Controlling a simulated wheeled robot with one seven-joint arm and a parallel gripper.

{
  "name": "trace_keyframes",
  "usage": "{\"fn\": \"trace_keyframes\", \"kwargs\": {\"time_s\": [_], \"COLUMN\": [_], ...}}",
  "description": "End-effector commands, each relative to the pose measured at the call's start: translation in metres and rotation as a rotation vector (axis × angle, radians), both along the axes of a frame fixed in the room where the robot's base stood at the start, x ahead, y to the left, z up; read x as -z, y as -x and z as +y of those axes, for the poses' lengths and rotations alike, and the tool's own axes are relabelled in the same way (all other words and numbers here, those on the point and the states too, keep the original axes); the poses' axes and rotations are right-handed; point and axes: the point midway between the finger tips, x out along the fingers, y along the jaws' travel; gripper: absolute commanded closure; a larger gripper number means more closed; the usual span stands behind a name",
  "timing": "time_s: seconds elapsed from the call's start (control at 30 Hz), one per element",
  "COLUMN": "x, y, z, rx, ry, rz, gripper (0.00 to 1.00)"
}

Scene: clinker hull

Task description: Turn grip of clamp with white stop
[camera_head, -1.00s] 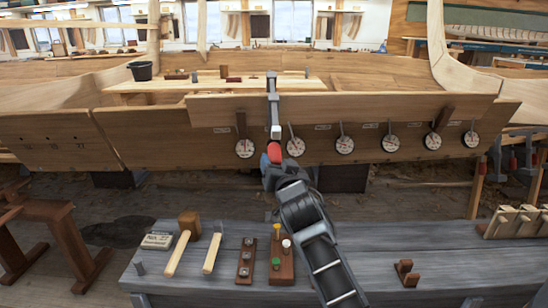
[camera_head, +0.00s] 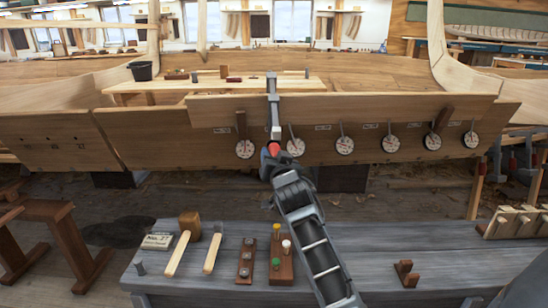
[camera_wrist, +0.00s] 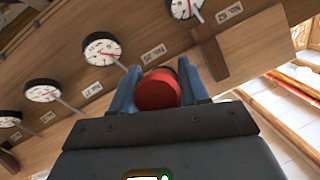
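One clamp (camera_head: 272,100) with a long grey bar hangs over the top edge of the hull plank, near the middle of the head view. A pale block sits low on it, just above its red grip (camera_head: 275,149). My gripper (camera_head: 272,155) is at that red grip from below. In the wrist view the round red grip (camera_wrist: 158,91) sits between the two blue fingers of my gripper (camera_wrist: 160,88), which appear to press on its sides. The fingers partly hide the grip in the head view.
Several round dials (camera_head: 345,145) hang along the hull plank (camera_head: 400,110), one close to the right of my gripper. A wooden wedge (camera_wrist: 209,52) shows near the fingers.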

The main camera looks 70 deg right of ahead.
Motion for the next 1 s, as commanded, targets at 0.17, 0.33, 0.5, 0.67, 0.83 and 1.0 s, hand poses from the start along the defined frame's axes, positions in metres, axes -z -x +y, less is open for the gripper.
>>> {"fn": "trace_keyframes", "kwargs": {"time_s": [0.17,0.33,0.5,0.67,0.83,1.0], "x": [0.0001,0.0002,0.0011,0.0018,0.0027,0.0028], "y": [0.0,0.0,-0.0004,-0.0002,-0.0003,0.0003], "z": [0.0001,0.0003,0.0005,0.0003,0.0004,0.0], "rx": [0.0,0.001,0.011,0.043,0.095,0.158], "ry": [0.0,0.001,0.013,0.043,0.096,0.158], "rz": [0.0,0.002,0.024,0.08,0.178,0.296], "gripper": [0.79,0.86,0.86,0.86,0.86,0.86]}}
